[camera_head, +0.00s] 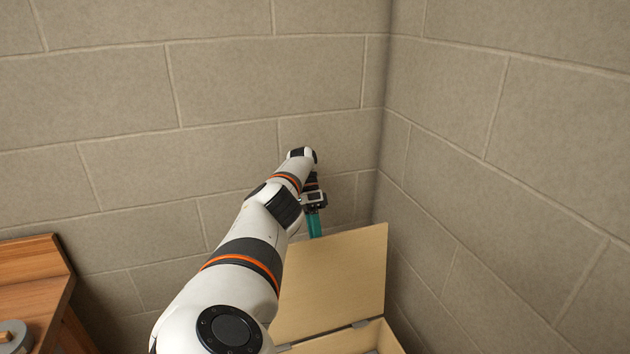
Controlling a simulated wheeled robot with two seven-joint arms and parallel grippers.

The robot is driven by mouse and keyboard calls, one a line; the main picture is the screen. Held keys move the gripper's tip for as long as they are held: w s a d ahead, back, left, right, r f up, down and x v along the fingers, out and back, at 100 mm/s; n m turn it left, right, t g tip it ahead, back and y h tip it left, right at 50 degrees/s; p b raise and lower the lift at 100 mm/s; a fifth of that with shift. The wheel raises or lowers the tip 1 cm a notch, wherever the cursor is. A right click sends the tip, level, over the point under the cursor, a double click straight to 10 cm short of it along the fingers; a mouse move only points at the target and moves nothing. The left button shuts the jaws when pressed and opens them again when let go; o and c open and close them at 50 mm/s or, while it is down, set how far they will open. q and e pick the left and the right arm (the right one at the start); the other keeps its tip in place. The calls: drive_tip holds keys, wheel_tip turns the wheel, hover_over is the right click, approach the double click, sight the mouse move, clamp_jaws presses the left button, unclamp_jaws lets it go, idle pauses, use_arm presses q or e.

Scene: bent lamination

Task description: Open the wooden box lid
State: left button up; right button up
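The wooden box (388,342) stands at the bottom right of the head view, cut off by the lower edge. Its lid (335,280) is raised and stands up from hinges along the box's edge, leaning toward the wall. My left gripper (315,225) is behind the lid's upper left edge, with teal fingers pointing down. Whether the fingers are apart or closed does not show. The lid hides what lies below them. My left arm covers the left part of the lid. My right gripper is not in view.
Block walls (480,150) meet in a corner just behind the box. A wooden table or bench (35,285) stands at the lower left with a grey round object (14,335) on it. Between the bench and my arm there is some free room.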

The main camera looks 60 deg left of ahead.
use_arm(q)
wheel_tip(320, 180, up, 6)
drive_tip(key=p, duration=0.4)
idle(0.4)
